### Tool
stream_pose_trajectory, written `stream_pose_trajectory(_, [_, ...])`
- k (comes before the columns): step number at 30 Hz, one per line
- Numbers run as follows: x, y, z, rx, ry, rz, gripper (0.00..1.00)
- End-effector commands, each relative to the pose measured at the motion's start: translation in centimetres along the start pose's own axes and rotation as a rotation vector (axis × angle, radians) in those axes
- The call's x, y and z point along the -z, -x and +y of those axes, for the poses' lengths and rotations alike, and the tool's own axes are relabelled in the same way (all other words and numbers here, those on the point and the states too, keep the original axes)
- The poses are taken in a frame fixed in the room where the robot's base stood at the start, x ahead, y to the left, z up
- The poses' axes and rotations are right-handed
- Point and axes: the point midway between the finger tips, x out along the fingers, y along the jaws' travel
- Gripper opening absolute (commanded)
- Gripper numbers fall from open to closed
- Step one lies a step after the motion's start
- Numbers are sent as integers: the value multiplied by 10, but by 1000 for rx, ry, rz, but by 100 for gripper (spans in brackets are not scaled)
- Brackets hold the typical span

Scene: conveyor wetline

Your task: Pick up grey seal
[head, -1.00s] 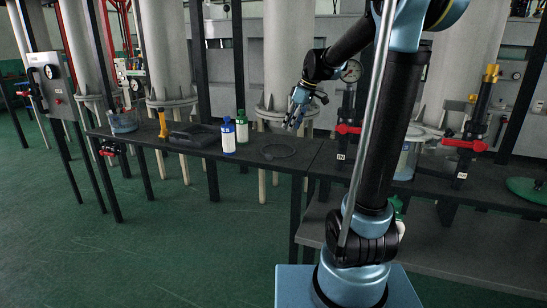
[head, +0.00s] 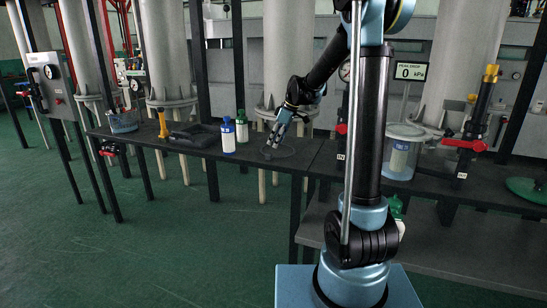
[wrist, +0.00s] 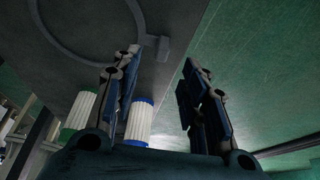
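The grey seal is a thin dark ring (head: 294,153) lying flat on the dark bench top. In the wrist view its curved band and a small block-like tab (wrist: 153,48) show at the upper left. My gripper (head: 272,143) points down over the ring in the head view and hides part of it. In the wrist view my gripper (wrist: 162,60) is open, with a clear gap between its fingers and nothing held. The tab appears beside the left fingertip; I cannot tell whether they touch.
A blue-topped bottle (head: 228,138) and a green-topped bottle (head: 242,128) stand left of my gripper. A clear canister (head: 401,155) stands to the right. The bench's front edge is close to the ring.

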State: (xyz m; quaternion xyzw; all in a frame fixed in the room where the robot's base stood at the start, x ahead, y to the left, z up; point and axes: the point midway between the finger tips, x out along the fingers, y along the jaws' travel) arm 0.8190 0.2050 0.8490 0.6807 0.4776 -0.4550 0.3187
Motion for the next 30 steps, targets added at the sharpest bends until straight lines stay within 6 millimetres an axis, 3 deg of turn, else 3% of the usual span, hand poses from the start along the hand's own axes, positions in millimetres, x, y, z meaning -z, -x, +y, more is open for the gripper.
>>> stream_pose_trajectory(11, [1,-30,-1,0,1,0,40])
stream_pose_trajectory(19, [2,-64,-3,-1,0,0,40])
stream_pose_trajectory(30, [2,-71,-3,-2,0,0,38])
